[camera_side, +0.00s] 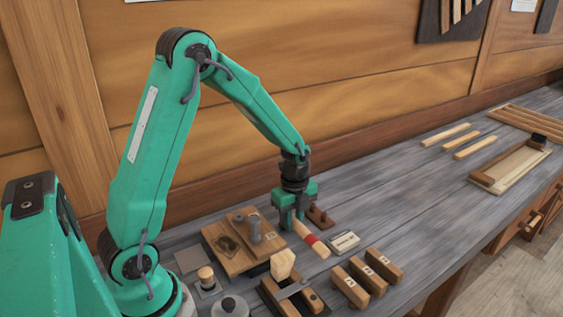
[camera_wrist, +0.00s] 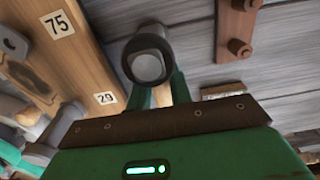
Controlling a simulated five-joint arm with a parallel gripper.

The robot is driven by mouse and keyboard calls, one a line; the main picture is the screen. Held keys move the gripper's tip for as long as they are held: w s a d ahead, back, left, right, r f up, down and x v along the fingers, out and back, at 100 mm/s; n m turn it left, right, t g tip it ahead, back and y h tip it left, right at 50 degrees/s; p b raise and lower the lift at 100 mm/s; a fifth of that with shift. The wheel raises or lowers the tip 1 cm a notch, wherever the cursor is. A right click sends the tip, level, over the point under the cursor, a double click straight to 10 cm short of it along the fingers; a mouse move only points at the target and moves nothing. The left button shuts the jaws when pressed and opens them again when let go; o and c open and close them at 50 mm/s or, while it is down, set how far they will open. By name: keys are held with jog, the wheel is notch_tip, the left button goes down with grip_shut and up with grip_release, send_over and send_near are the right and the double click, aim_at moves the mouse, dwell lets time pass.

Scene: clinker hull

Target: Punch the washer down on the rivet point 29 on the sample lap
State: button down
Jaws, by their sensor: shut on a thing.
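The sample lap (camera_side: 222,243) is a wooden board with a raised plank at the left of my gripper in the side view. In the wrist view the lap (camera_wrist: 75,75) shows labels 75 and 29, at the left. My gripper (camera_side: 289,224) is above the bench just right of the lap. It is shut on a dark grey cylindrical tool (camera_wrist: 148,60), which looks like the punch; its paler end shows between the green fingers in the wrist view. I cannot make out the washer or the rivet point at label 29.
A brown rack (camera_side: 321,217) with dark pegs stands close right of my gripper. A red-banded wooden handle (camera_side: 310,239), a small pale box (camera_side: 343,241) and numbered blocks (camera_side: 367,276) lie in front. A pale wooden block (camera_side: 283,264) is nearer the camera.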

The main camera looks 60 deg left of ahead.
jog(key=shift+r, duration=0.1)
jog(key=shift+r, duration=3.95)
jog(key=c, duration=1.8)
grip_release()
grip_shut()
